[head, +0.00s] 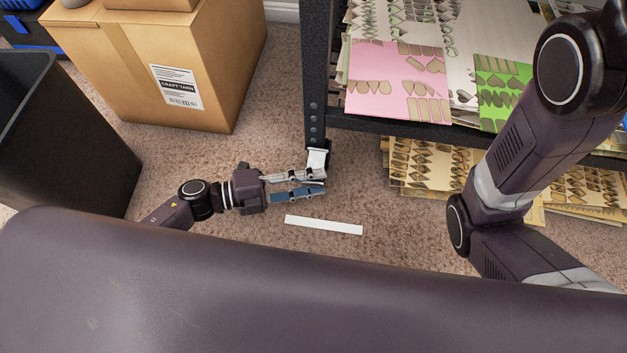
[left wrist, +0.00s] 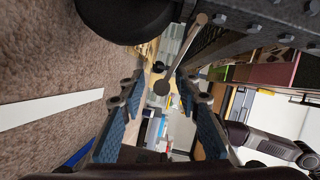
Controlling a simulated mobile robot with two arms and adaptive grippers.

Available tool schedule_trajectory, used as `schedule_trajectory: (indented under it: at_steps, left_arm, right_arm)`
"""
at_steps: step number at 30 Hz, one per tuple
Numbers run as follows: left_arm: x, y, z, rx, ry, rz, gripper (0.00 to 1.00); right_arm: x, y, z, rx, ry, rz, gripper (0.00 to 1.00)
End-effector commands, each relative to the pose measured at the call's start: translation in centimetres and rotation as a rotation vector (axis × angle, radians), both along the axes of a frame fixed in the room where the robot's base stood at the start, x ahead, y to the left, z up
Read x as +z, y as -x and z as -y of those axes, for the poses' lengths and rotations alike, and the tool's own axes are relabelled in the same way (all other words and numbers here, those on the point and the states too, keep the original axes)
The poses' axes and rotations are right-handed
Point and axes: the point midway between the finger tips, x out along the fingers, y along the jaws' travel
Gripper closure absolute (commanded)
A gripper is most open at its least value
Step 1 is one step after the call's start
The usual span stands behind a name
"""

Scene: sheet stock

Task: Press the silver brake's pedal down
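The silver brake (head: 317,159) sits at the foot of the black rack's front left post. In the left wrist view, a silver bar with round ends (left wrist: 188,50) shows beside a black wheel (left wrist: 125,12); it looks like the brake's pedal. I cannot tell how far down it is. My left gripper (head: 322,180) is low over the carpet, its fingertips just in front of the brake. In the left wrist view its blue-padded fingers are apart, with the bar's near end seen between them. I cannot tell if they touch it. My right gripper is out of view.
The black rack (head: 312,75) holds patterned sheets (head: 385,80) on its shelves. A white strip (head: 323,225) lies on the carpet near my left gripper. A cardboard box (head: 200,55) and a dark bin (head: 70,150) stand at the left. Carpet between box and rack is clear.

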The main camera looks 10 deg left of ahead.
Motion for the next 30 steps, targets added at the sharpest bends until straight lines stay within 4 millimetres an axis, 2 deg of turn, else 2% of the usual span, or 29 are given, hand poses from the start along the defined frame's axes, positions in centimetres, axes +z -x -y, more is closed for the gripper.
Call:
schedule_trajectory:
  at_steps: [5, 12, 18, 24, 30]
  left_arm:
    - [0.1, 0.9, -2.0, -0.001, -0.004, -0.002, 0.70]
    - [0.6, 2.8, -6.8, -0.001, -0.004, -0.004, 0.70]
    - [1.0, 4.0, -9.8, 0.000, -0.003, -0.003, 0.70]
    - [1.2, 4.4, -10.9, 0.001, -0.002, -0.002, 0.70]
    - [1.2, 4.4, -10.9, 0.000, -0.001, -0.001, 0.70]
  right_arm:
    - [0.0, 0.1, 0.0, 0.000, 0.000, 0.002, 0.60]
    - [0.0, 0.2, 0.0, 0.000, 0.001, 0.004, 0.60]
    - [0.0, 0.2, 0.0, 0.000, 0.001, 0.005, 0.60]
    - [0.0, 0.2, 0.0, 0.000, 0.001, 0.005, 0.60]
    - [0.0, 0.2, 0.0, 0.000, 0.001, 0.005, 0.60]
